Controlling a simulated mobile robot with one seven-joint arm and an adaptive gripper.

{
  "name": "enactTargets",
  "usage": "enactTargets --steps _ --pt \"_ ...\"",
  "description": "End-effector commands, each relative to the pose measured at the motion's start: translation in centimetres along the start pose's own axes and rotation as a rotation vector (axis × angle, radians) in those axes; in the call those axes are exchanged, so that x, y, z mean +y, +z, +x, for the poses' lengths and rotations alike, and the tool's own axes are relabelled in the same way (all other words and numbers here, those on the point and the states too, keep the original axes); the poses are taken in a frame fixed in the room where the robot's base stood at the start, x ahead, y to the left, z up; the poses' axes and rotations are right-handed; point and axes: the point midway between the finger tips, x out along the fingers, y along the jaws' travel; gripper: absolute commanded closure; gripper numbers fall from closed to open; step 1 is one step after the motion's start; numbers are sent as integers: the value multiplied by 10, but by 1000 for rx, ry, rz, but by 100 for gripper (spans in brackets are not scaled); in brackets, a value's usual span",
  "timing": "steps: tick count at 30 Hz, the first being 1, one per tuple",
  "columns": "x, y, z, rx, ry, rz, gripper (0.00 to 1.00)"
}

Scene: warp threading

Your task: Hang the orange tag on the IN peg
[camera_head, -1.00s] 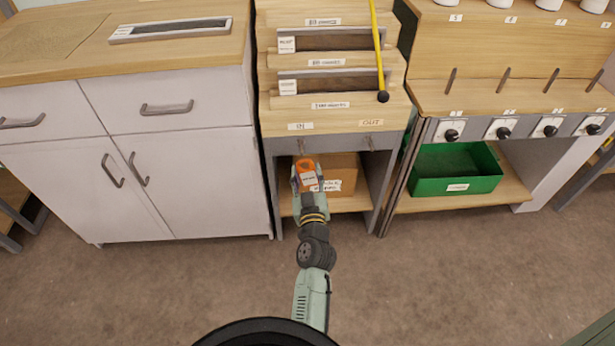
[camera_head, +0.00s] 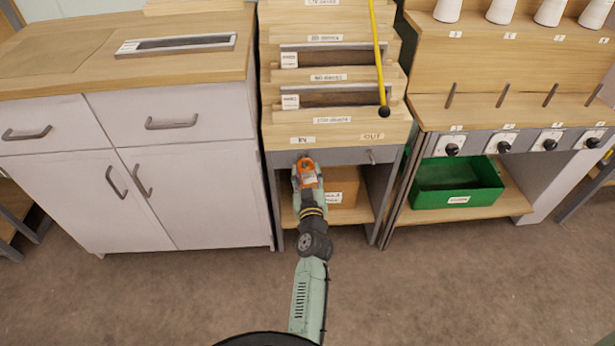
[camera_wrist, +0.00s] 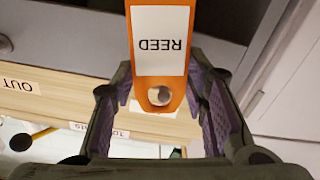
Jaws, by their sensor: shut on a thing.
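The orange tag (camera_head: 306,170) has a white label reading REED, which shows upside down in the wrist view. My gripper (camera_head: 308,186) is shut on the orange tag, with a finger on either side of it in the wrist view (camera_wrist: 160,88). The tag's round hole shows in the wrist view, with something pale and grey inside it. I cannot tell whether the peg passes through. The tag is just below the IN label (camera_head: 303,140), at the grey rail. The IN peg is mostly hidden by the tag and gripper.
The OUT peg (camera_head: 371,157) is bare, right of the tag, below the OUT label (camera_head: 373,137). A cardboard box (camera_head: 345,184) sits on the shelf behind my gripper. A yellow rod (camera_head: 378,55) with a black end hangs above right. A green bin (camera_head: 458,187) stands farther right.

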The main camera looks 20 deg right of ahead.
Motion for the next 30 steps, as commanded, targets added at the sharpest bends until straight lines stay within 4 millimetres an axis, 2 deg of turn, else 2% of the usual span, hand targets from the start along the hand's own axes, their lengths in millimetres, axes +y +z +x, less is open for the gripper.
enactTargets --steps 5,12,30 --pt "0 0 11 1 1 1 78" --pt "-2 10 21 1 0 0 78" --pt "-2 11 23 1 1 0 78"
